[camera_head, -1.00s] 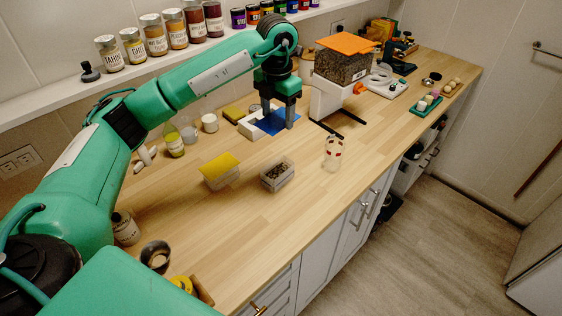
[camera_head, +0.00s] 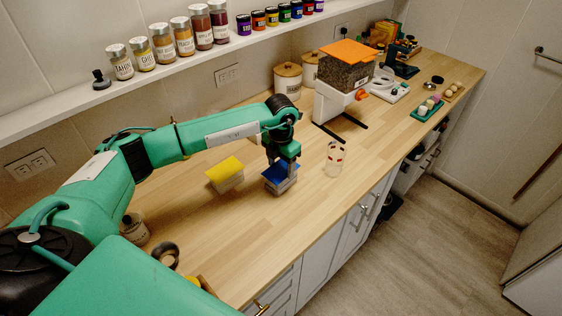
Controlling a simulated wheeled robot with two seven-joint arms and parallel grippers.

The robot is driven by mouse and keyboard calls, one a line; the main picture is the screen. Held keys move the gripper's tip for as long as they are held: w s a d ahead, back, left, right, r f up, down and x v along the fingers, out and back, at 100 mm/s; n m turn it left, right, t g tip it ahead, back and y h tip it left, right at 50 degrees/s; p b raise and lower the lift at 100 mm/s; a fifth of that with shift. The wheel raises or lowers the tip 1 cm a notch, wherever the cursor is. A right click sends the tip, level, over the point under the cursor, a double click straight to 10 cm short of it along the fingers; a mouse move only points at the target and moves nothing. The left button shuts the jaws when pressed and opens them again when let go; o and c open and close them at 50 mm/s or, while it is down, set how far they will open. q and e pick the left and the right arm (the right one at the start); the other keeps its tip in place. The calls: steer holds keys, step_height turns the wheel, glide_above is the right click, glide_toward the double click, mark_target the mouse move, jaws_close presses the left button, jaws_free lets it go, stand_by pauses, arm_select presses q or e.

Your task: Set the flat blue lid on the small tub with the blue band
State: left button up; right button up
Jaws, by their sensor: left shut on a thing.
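The flat blue lid (camera_head: 284,174) is in the head view near the middle of the counter. My left gripper (camera_head: 282,163) points down and is shut on the lid. The lid lies over the open top of the small grey tub (camera_head: 281,188) and covers its contents. Whether the lid rests on the rim or hovers just above it I cannot tell. The tub's blue band is too small to make out. My right gripper is not in view.
A tub with a yellow lid (camera_head: 225,172) stands just left of the small tub. A clear glass (camera_head: 334,158) stands to the right. A grain dispenser with an orange top (camera_head: 346,75) is farther back. The counter (camera_head: 245,235) in front is clear.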

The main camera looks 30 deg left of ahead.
mark_target(281, 170)
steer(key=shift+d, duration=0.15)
arm_select(q)
steer(key=shift+f+b, duration=0.4)
steer(key=shift+b, duration=0.05)
steer(key=o, duration=1)
steer(key=shift+r, duration=0.1)
steer(key=shift+c, duration=0.2)
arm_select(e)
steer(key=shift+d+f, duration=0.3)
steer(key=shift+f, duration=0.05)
arm_select(q)
steer(key=shift+r, duration=0.1)
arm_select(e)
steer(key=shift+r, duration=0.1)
arm_select(q)
steer(key=shift+r+p, duration=0.2)
steer(key=shift+p, duration=0.2)
step_height(281, 170, up, 12)
steer(key=b, duration=0.4)
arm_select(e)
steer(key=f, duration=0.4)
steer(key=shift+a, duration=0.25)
